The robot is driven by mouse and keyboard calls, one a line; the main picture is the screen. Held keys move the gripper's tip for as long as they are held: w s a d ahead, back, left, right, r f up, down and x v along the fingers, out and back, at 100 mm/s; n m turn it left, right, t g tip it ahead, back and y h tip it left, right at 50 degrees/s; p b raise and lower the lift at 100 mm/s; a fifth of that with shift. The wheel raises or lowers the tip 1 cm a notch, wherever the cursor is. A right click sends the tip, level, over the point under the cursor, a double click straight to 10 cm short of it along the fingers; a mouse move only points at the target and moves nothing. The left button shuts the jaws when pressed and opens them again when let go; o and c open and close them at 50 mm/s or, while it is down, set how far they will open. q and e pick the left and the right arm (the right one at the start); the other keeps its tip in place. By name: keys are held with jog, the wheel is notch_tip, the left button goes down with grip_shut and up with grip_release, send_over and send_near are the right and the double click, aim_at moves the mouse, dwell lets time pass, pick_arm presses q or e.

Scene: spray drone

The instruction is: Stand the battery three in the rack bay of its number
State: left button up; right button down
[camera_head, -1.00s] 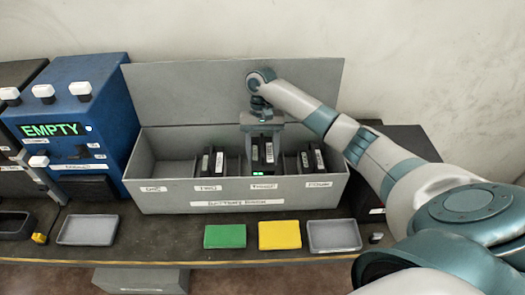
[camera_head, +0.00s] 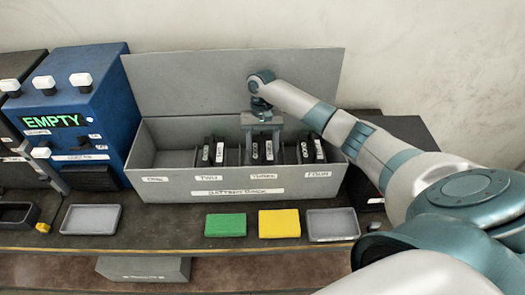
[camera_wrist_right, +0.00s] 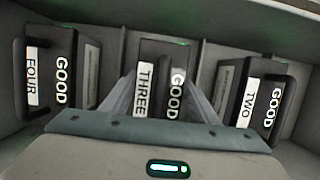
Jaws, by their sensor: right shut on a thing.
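Battery three (camera_head: 262,152) is a dark block with white labels. It stands upright in the rack bay marked THREE, its lower part hidden by the front wall of the grey battery rack (camera_head: 135,190). My right gripper (camera_head: 262,140) reaches down over it and is shut on it. In the right wrist view the labels THREE and GOOD show on the battery (camera_wrist_right: 160,88), between the two fingers of my gripper (camera_wrist_right: 160,100). I cannot see whether its base touches the rack floor. My left gripper is out of view.
Battery two (camera_head: 212,152) stands in bay two and battery four (camera_head: 312,150) in bay four; bay one (camera_head: 160,157) looks empty. A blue box reading EMPTY (camera_head: 85,105) stands left of the rack. Green (camera_head: 226,225) and yellow (camera_head: 279,224) pads and grey trays (camera_head: 90,219) lie in front.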

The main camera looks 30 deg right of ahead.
jog(key=shift+r, duration=0.15)
jog(key=c, duration=0.7)
grip_release()
jog(key=shift+s+a, duration=0.1)
jog(key=shift+r, duration=0.25)
jog(key=b+v, duration=0.2)
jog(key=v, duration=0.9)
jog(key=shift+r, duration=0.15)
